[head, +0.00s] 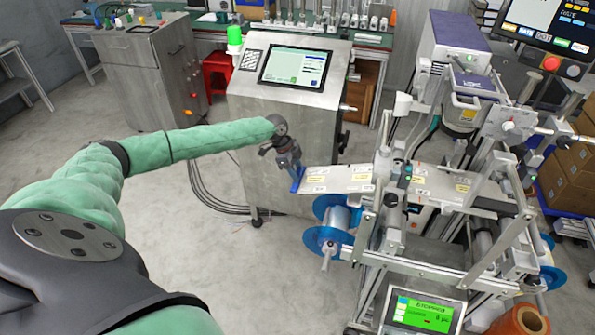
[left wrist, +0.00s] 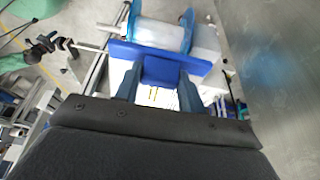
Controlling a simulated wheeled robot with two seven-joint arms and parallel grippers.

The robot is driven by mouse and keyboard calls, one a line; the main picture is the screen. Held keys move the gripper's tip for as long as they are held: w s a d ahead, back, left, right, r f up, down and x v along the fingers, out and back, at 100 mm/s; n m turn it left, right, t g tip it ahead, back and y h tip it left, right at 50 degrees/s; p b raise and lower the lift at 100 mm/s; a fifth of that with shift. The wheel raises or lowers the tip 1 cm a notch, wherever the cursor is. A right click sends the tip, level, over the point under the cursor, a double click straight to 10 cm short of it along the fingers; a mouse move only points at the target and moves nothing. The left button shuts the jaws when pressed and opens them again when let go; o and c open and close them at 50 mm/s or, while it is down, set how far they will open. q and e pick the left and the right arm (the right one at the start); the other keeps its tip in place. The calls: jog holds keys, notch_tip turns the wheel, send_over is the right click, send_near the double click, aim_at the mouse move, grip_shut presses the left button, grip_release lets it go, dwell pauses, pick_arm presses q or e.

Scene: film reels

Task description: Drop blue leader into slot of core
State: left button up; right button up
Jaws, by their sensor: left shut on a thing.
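My left gripper (head: 296,173) is shut on the blue leader (head: 298,180), a small blue strip at the left end of the machine's flat metal plate (head: 338,179). In the left wrist view the gripper (left wrist: 158,88) has a finger on each side of the blue leader (left wrist: 160,68). The reel (head: 340,218) with blue flanges and a pale core sits below the plate. In the left wrist view the core (left wrist: 158,31) lies just beyond the blue leader. I cannot make out a slot in it, nor whether the leader touches it. My right gripper is not identifiable in either view.
The film machine's frame, posts and rollers crowd the right side, with a green-lit screen (head: 424,314) at the front. A steel cabinet (head: 287,105) with a touch panel stands behind my left gripper. The floor left of the machine is mostly clear.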

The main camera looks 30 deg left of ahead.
pick_arm(q)
jog(key=s+a+f+b, duration=0.2)
jog(key=a+f, duration=0.2)
jog(key=a, duration=0.3)
dwell(1.6)
jog(key=shift+a, duration=0.1)
dwell(0.4)
jog(key=w+d+f, duration=0.3)
jog(key=d, duration=0.8)
jog(key=shift+f+b, duration=0.35)
dwell(1.9)
jog(key=shift+d, duration=0.1)
jog(key=w+d+f, duration=0.2)
jog(key=d+f, duration=0.1)
jog(key=d, duration=0.6)
jog(key=shift+w+b, duration=0.35)
jog(key=shift+b, duration=0.1)
dwell(1.8)
